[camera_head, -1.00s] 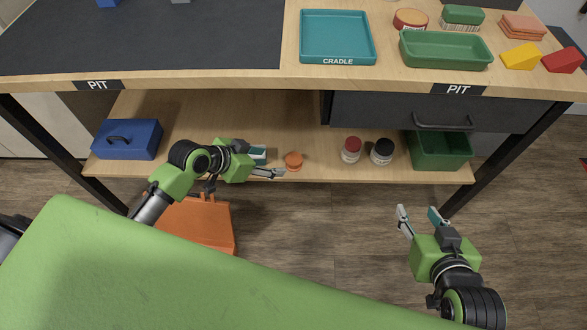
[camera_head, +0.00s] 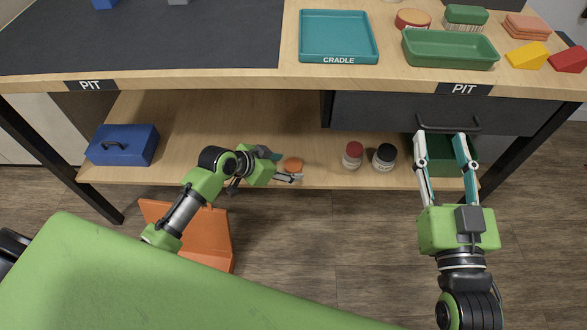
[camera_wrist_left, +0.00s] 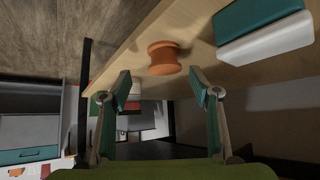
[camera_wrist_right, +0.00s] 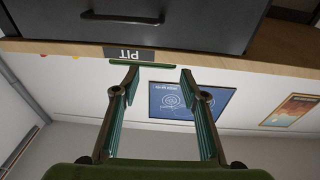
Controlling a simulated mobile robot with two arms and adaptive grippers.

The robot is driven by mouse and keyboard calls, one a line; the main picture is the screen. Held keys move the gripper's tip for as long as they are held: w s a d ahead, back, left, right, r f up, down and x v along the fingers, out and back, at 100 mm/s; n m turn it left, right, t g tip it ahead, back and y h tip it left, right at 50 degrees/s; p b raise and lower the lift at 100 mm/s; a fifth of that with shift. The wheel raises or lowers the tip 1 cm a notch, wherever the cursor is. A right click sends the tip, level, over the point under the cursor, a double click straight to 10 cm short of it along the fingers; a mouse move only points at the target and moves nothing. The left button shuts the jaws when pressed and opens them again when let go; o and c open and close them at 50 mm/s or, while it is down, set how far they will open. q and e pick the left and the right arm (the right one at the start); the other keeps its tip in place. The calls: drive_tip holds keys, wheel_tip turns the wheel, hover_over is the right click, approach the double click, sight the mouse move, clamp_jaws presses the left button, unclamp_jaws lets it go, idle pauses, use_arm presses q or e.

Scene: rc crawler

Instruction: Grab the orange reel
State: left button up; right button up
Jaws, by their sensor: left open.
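The orange reel (camera_head: 293,165) stands on the lower shelf near its front edge. In the left wrist view the reel (camera_wrist_left: 164,58) is a spool shape, ahead of the fingers and roughly centred between them. My left gripper (camera_head: 288,167) is open at the reel, with one finger on its near side; whether they touch I cannot tell. It also shows in the left wrist view (camera_wrist_left: 163,90), empty. My right gripper (camera_head: 444,138) is open and empty in front of the drawer, and its two spread fingers show in the right wrist view (camera_wrist_right: 157,78).
The lower shelf (camera_head: 230,130) also holds a blue toolbox (camera_head: 123,145), a red-lidded jar (camera_head: 352,156), a black-lidded jar (camera_head: 384,158) and a green bin (camera_head: 446,157). A teal and white object (camera_wrist_left: 262,30) lies near the reel. The worktop edge (camera_head: 300,78) overhangs the shelf.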

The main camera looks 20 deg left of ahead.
sight(292, 166)
use_arm(q)
drive_tip(key=shift+w+d+f+b, duration=0.2)
drive_tip(key=shift+w+f+b, duration=0.55)
drive_tip(key=shift+w+f, duration=0.1)
drive_tip(key=b+x, duration=0.1)
drive_tip(key=x, duration=0.1)
drive_tip(key=shift+w+f, duration=0.3)
drive_tip(key=c, duration=1.2)
use_arm(e)
drive_tip(key=s+r+t+y, duration=0.3)
drive_tip(key=s+r+t, duration=0.4)
drive_tip(key=r, duration=0.6)
drive_tip(key=shift+s+t, duration=0.15)
drive_tip(key=shift+t, duration=0.25)
